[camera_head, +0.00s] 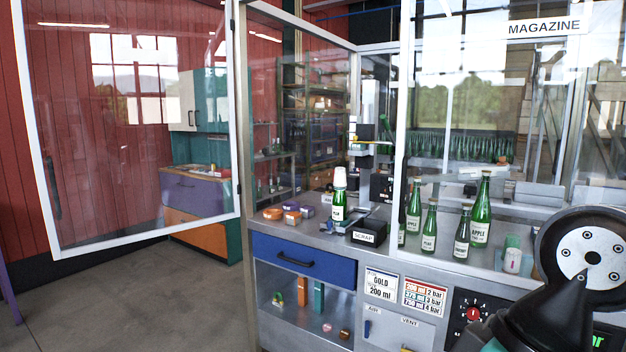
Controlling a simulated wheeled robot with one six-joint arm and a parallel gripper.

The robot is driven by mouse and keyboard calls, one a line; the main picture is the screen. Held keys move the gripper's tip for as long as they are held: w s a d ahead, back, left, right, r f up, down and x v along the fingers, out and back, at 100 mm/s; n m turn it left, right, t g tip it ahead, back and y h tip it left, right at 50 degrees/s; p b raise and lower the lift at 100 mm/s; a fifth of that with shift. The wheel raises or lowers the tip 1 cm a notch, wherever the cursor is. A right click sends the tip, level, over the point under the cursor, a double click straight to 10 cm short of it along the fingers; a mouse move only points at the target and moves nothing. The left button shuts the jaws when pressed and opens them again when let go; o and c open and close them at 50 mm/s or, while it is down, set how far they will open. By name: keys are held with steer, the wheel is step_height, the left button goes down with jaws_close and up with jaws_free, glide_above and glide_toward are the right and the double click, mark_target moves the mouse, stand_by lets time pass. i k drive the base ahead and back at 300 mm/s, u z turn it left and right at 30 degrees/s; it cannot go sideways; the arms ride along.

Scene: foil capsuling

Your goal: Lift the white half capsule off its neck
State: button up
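A white capsule (340,179) sits on the neck of a green bottle (338,211). The bottle stands upright on the metal deck inside the glass-walled machine, behind the open glass door. At this size I cannot tell how far the capsule reaches down the neck. My arm shows at the lower right, well to the right of this bottle and apart from it. My gripper's fingers are not in view.
A black SCRAP box (366,233) stands just right of the bottle. Small orange and purple pieces (291,217) lie to its left. Several green bottles (481,209) stand farther right behind glass. The open glass door (142,239) swings out left, above clear floor.

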mark_target(339, 177)
steer(key=u, duration=0.6)
steer(key=i, duration=1.15)
steer(key=u, duration=0.5)
steer(key=i, duration=1.35)
steer(key=z, duration=0.6)
steer(key=i, duration=0.8)
steer(key=z, duration=1.2)
steer(key=i, duration=0.6)
steer(key=z, duration=0.5)
